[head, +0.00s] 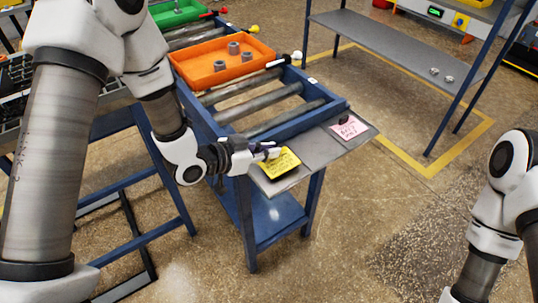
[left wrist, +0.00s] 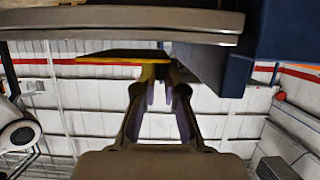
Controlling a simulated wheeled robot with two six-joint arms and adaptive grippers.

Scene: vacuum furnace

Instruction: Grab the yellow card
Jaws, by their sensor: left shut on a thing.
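The yellow card (head: 281,164), with dark writing, is at the left end of a grey ledge on the blue roller stand. My left gripper (head: 267,152) reaches it from the left, with its fingertips at the card's upper left edge, and is shut on it. In the left wrist view the card (left wrist: 122,57) shows edge-on as a thin yellow-orange strip at the fingertips (left wrist: 158,72). I cannot tell whether the card still touches the ledge. Part of my right arm shows at the right of the head view, but its gripper is out of view.
A pink card (head: 349,128) lies on the grey ledge (head: 318,148), right of the yellow one. An orange tray (head: 215,80) with several grey parts stands on the rollers behind. A grey shelf (head: 385,40) stands at the back right. Floor in front of the stand is clear.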

